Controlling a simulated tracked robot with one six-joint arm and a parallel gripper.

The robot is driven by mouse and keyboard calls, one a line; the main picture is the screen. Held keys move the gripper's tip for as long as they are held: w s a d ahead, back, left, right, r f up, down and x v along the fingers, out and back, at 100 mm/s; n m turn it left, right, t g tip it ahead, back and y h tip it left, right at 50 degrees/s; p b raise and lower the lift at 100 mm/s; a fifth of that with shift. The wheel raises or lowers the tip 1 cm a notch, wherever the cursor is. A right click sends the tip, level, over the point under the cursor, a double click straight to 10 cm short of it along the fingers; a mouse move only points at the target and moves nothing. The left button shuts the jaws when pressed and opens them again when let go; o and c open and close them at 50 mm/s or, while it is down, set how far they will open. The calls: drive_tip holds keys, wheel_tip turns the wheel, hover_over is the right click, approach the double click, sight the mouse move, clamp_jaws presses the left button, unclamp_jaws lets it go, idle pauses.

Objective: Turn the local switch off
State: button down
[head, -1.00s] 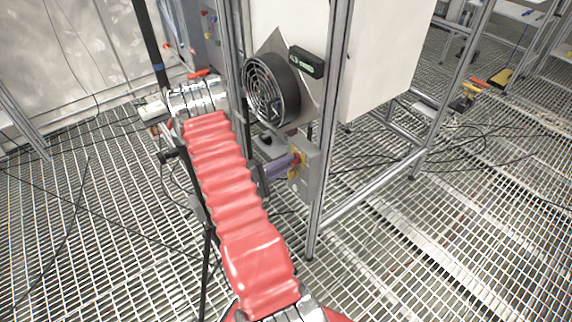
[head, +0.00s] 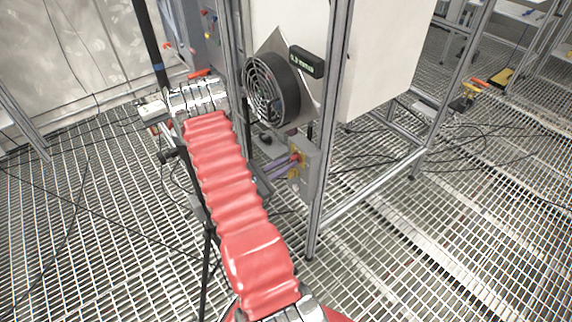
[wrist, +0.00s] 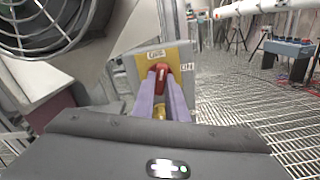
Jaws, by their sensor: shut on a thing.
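The local switch is a grey box with a yellow plate (wrist: 181,56) and a red handle (wrist: 161,75). In the wrist view the handle stands upright, towards the upper label, which seems to read OFF. A label reading ON is at the plate's right. My gripper (wrist: 160,80) has two purple fingers, one on each side of the red handle, shut on it. In the head view the grey switch box (head: 308,172) is on the frame post, with my purple fingers reaching it from the left.
A round black fan (head: 271,90) is above the switch, and it is close at the upper left of the wrist view (wrist: 45,22). A black display (head: 306,62) is beside it. A metal post (head: 328,130) stands right of the switch. Cables lie on the grating floor.

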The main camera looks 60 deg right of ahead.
drive_tip(key=n, duration=0.3)
drive_tip(key=shift+w+d+n, duration=0.1)
drive_tip(key=shift+n, duration=0.2)
drive_tip(key=shift+r, duration=0.1)
drive_tip(key=c, duration=1.8)
unclamp_jaws()
drive_tip(key=shift+o, duration=0.2)
drive_tip(key=v, duration=1.4)
